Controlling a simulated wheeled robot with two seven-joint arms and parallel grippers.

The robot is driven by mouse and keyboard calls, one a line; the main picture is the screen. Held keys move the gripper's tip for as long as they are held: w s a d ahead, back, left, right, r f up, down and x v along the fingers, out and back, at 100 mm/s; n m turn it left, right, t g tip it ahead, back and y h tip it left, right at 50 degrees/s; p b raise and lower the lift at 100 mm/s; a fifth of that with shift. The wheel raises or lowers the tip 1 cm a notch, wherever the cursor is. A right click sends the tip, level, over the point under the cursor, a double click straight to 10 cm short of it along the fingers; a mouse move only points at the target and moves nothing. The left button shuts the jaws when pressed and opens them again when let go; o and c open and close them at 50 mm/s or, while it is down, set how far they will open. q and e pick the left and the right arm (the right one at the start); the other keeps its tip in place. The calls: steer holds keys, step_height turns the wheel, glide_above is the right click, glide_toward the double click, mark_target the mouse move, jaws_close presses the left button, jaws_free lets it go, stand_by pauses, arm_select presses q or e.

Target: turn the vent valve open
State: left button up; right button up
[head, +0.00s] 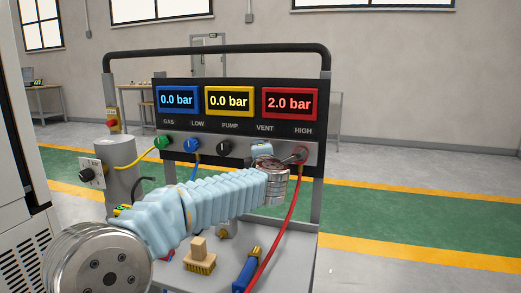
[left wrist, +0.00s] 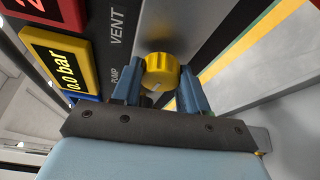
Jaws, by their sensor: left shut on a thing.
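The vent valve is a yellow ridged knob (left wrist: 160,70) with a pale pointer mark, under the VENT label in the left wrist view. The fingers of my left gripper (left wrist: 160,88) sit on either side of it, shut on it. In the head view my left arm reaches from the lower left to the panel, and my left gripper (head: 262,152) hides the vent knob there. The panel displays read 0.0 bar in blue (head: 178,100), 0.0 bar in yellow (head: 229,101) and 2.0 bar in red (head: 290,103). My right gripper is not in view.
The green gas knob (head: 163,142), blue low knob (head: 192,145) and black pump knob (head: 224,147) sit left of my gripper. A red hose (head: 291,218) hangs at its right. A brush (head: 200,262) and blue-handled tool (head: 246,272) lie on the cart below my arm.

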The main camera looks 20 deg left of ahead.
arm_select(q)
steer(key=shift+n, duration=0.5)
steer(key=shift+g+p, duration=0.3)
steer(key=shift+f, duration=0.1)
steer(key=o, duration=1.1)
steer(key=shift+c, duration=0.2)
steer(key=b+v, duration=0.2)
steer(key=v, duration=1.2)
steer(key=shift+a, duration=0.15)
